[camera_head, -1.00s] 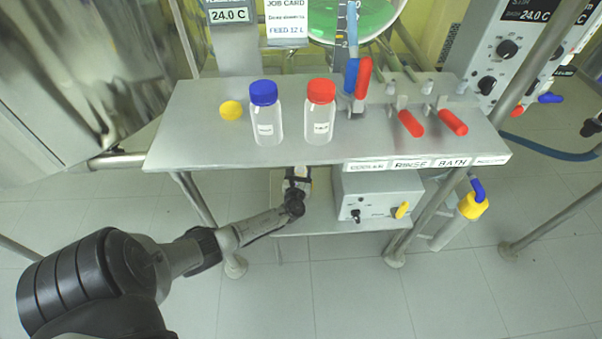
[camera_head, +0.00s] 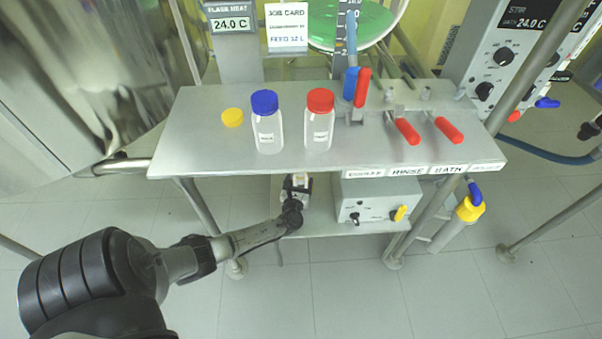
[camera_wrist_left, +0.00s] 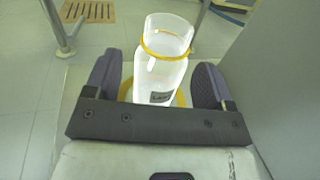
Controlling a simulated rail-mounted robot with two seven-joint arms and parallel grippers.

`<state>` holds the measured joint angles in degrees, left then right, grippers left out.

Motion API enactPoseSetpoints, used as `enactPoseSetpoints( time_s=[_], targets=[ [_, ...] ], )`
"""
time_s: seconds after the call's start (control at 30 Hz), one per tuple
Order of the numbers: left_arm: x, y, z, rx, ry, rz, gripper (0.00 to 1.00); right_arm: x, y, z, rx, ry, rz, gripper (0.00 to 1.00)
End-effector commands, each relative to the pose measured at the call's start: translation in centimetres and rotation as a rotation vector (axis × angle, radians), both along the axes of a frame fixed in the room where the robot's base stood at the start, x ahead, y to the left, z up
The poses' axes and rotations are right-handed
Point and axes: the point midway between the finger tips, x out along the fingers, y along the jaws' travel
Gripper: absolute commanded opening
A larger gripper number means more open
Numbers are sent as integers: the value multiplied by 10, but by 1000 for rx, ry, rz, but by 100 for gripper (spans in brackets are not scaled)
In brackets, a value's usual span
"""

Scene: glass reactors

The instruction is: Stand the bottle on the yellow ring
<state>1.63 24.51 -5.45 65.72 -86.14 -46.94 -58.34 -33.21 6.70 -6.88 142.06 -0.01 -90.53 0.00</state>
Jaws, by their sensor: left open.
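An open clear bottle (camera_wrist_left: 167,62) with a yellow collar at its neck and a dark-lettered label shows in the left wrist view. It looks upright. A yellow ring (camera_wrist_left: 182,98) shows as an arc around its lower part; the bottle's base is hidden behind my gripper, so exact seating cannot be told. My left gripper (camera_head: 297,183) is at the lower shelf, under the bench's front edge. Its dark fingers are open, one on each side of the bottle, with gaps visible. My right gripper is not in view.
The steel bench top (camera_head: 205,150) overhangs my gripper. It carries a yellow cap (camera_head: 232,118), a blue-capped bottle (camera_head: 267,128), a red-capped bottle (camera_head: 319,125) and red-handled valves (camera_head: 407,131). A grey control box (camera_head: 375,202) stands right of my gripper on the lower shelf (camera_head: 335,230).

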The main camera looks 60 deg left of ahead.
Motion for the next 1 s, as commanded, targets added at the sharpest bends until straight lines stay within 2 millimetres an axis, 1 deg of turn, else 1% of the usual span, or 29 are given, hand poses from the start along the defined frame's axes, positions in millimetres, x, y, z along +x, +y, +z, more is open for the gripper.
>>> enactPoseSetpoints(
  time_s=[0.03, 0.2, 0.3, 0.4, 0.57, 0.67, 0.77, 0.87, 0.9, 0.97, 1.0],
  targets=[
    [-8, -9, 4, -2, 3, -2, 77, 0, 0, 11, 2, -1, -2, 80],
    [-29, -32, 3, -3, 1, -2, 77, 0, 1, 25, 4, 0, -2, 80],
    [-39, -43, 3, -2, 2, -1, 77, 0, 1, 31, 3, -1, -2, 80],
    [-47, -53, 2, -2, 2, -2, 77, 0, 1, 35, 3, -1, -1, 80],
    [-55, -62, 1, -11, -8, 2, 77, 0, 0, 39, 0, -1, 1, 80],
    [-63, -71, 3, -89, -63, 32, 77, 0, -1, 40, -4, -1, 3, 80],
    [-79, -89, 8, -288, -196, 114, 77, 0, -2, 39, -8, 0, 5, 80],
    [-106, -117, 13, -598, -384, 260, 77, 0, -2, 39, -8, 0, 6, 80],
    [-117, -130, 15, -735, -458, 330, 77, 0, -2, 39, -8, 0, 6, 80],
    [-136, -153, 19, -936, -558, 446, 77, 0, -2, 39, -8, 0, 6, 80],
    [-148, -169, 23, -1066, -614, 526, 77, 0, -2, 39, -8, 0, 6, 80]
  ],
)
